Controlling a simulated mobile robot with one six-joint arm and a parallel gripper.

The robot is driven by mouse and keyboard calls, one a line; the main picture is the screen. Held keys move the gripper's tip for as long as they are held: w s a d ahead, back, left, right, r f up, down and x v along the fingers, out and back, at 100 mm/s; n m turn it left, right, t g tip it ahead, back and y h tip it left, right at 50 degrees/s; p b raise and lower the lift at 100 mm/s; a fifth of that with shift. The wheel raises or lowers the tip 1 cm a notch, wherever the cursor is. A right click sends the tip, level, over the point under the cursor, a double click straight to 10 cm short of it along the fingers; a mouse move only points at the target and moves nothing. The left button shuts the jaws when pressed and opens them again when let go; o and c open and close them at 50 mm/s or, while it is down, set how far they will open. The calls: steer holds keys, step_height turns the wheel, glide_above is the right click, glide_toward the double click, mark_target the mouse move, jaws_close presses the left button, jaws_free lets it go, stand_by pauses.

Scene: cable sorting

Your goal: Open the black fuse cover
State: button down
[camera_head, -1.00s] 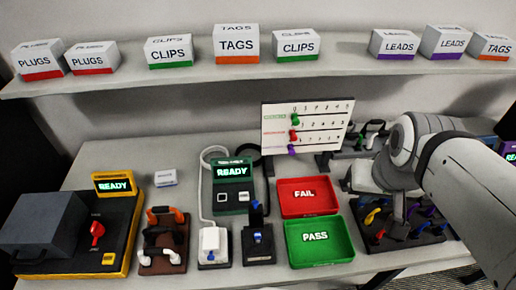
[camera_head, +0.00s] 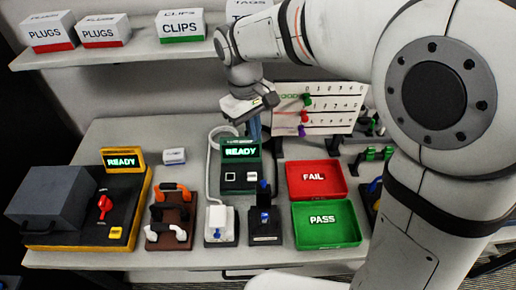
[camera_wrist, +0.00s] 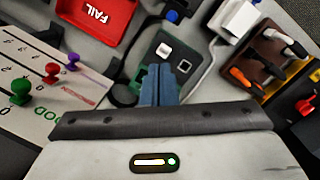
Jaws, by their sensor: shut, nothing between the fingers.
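A brown block (camera_head: 182,243) on the table carries an orange, a black and a white handle-shaped piece. The black piece (camera_head: 168,211), which I take as the black fuse cover, lies in the middle, between the orange piece (camera_head: 177,188) at the back and the white piece (camera_head: 164,231) in front. It looks lowered. My gripper (camera_head: 254,130) is shut and empty, above the back of the green READY device, behind and right of the block. Its blue fingers (camera_wrist: 157,88) are together.
Left of the block stands a yellow-edged READY machine (camera_head: 132,208) with a grey box. Right of it are a white plug device (camera_head: 218,222), a black device (camera_head: 265,228), the green READY device (camera_head: 240,172), and red FAIL (camera_head: 316,194) and green PASS (camera_head: 325,240) trays. A shelf (camera_head: 130,48) hangs above.

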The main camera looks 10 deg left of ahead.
steer(key=a+f+n, duration=0.1)
steer(key=a+f, duration=0.1)
steer(key=a, duration=0.2)
steer(key=s+d+f+p, duration=0.2)
steer(key=s+d+f, duration=0.1)
steer(key=f, duration=0.6)
steer(key=shift+d+f+h+p, duration=0.3)
steer(key=shift+d+f, duration=0.1)
steer(key=shift+d, duration=0.5)
steer(key=shift+s, duration=0.15)
